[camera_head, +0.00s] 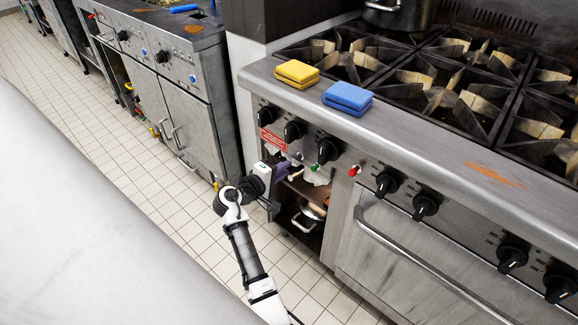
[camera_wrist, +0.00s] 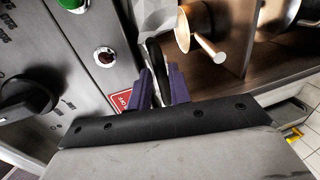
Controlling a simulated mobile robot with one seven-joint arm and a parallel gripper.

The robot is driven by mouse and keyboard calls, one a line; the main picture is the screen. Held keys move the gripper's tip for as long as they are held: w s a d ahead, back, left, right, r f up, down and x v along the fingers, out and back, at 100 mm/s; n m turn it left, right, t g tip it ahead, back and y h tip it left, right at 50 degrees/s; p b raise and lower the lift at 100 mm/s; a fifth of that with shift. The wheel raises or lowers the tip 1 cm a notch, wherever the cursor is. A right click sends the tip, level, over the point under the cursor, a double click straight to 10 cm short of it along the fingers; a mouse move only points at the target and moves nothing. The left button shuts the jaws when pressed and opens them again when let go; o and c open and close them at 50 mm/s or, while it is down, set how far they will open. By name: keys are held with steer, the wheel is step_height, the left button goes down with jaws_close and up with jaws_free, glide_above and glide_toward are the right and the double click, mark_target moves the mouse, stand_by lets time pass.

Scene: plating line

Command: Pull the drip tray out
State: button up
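My gripper (camera_head: 284,171) has purple fingers and reaches to the front of the range, just under its knob panel, at the open shelf bay. In the wrist view the fingers (camera_wrist: 160,88) stand a little apart. A dark, narrow shape (camera_wrist: 156,58) shows between and beyond them; I cannot tell whether they touch it. I cannot make out a drip tray for certain in either view; the gripper and arm hide part of the bay.
Pans (camera_head: 306,217) stand in the shelf bay, and a copper-coloured pot (camera_wrist: 190,28) shows close to the fingers. An oven door with a long handle (camera_head: 420,262) is to the right. A yellow sponge (camera_head: 297,74) and a blue sponge (camera_head: 347,98) lie on the range's front ledge. Tiled floor (camera_head: 150,185) is clear at left.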

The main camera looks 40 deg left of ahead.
steer(key=shift+x, duration=1.5)
steer(key=shift+c, duration=0.3)
jaws_close()
